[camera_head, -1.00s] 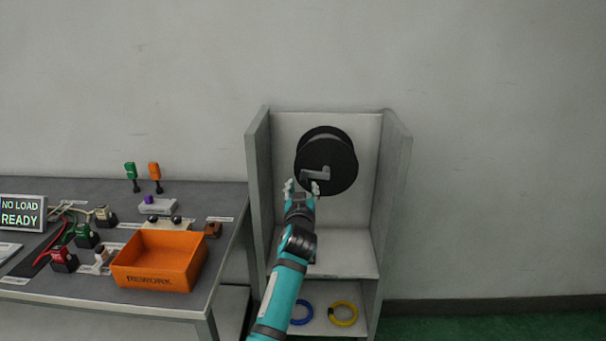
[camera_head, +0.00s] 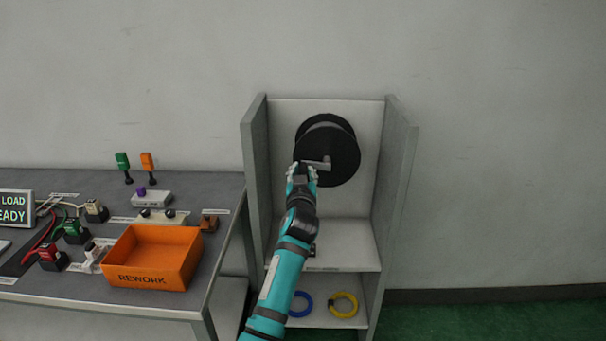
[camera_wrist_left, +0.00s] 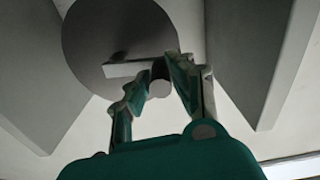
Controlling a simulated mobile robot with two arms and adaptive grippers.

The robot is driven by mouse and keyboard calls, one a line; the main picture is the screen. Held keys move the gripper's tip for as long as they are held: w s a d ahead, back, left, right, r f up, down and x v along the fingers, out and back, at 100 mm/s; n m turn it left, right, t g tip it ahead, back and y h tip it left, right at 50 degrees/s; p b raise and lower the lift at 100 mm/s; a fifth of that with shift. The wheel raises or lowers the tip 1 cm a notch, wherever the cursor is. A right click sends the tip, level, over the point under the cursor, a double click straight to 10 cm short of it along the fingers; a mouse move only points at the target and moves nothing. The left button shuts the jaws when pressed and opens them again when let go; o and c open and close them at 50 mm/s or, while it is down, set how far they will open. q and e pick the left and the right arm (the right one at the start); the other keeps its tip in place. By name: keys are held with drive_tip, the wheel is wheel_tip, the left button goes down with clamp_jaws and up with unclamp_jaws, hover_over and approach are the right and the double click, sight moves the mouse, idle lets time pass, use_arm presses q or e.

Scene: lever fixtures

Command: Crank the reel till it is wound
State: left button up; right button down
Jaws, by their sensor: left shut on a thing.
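The black reel (camera_head: 340,155) is mounted on the back panel of a grey open cabinet, and it also shows in the left wrist view (camera_wrist_left: 105,35). Its grey crank arm (camera_head: 318,164) lies across the lower left of the reel's face; in the left wrist view the crank arm (camera_wrist_left: 135,66) ends in a round handle (camera_wrist_left: 160,80). My left gripper (camera_head: 302,169) is at the reel's lower left edge, shut on the crank handle. The fingers hide part of the handle in the head view. My right gripper is not in view.
Cabinet side walls (camera_head: 398,185) flank the reel closely. Blue (camera_head: 300,304) and yellow (camera_head: 343,305) rings lie on the lower shelf. To the left, a table holds an orange REWORK bin (camera_head: 150,258), a display (camera_head: 14,206) and several small fixtures.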

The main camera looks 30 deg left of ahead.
use_arm(q)
clamp_jaws()
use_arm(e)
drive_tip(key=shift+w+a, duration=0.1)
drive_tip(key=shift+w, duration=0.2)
use_arm(q)
drive_tip(key=shift+r, duration=0.1)
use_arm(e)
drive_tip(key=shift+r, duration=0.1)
